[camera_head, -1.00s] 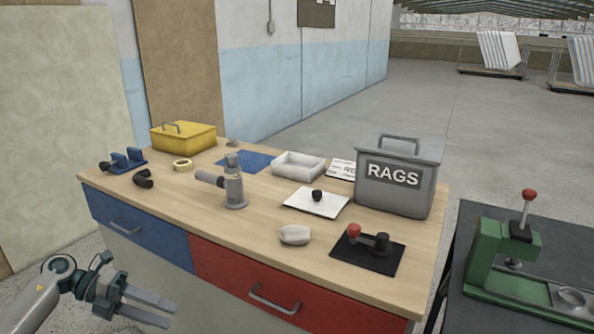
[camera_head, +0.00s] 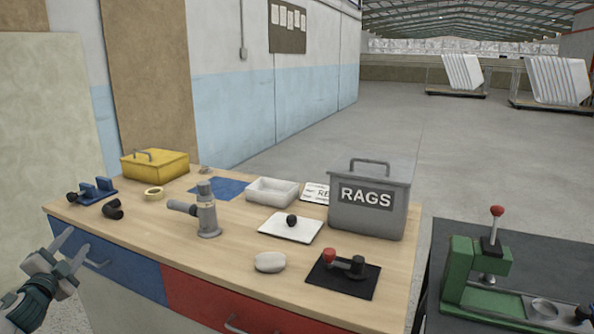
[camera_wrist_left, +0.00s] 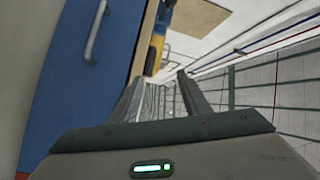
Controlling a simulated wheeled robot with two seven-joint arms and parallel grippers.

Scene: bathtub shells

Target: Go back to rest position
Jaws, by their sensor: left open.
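My left gripper (camera_head: 72,250) is at the lower left in the head view, in front of the blue drawer's left end, with its fingers apart and pointing up. Nothing is between the fingers. In the left wrist view the two open fingers (camera_wrist_left: 160,95) also show empty, beside the blue drawer front (camera_wrist_left: 65,75) and its handle. My right gripper is in neither view.
The wooden workbench (camera_head: 225,255) holds a yellow box (camera_head: 155,166), a grey pipe fitting (camera_head: 207,212), a white tray (camera_head: 271,191), a grey RAGS bin (camera_head: 368,205), and small parts. A green press (camera_head: 475,270) stands on a dark table at right.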

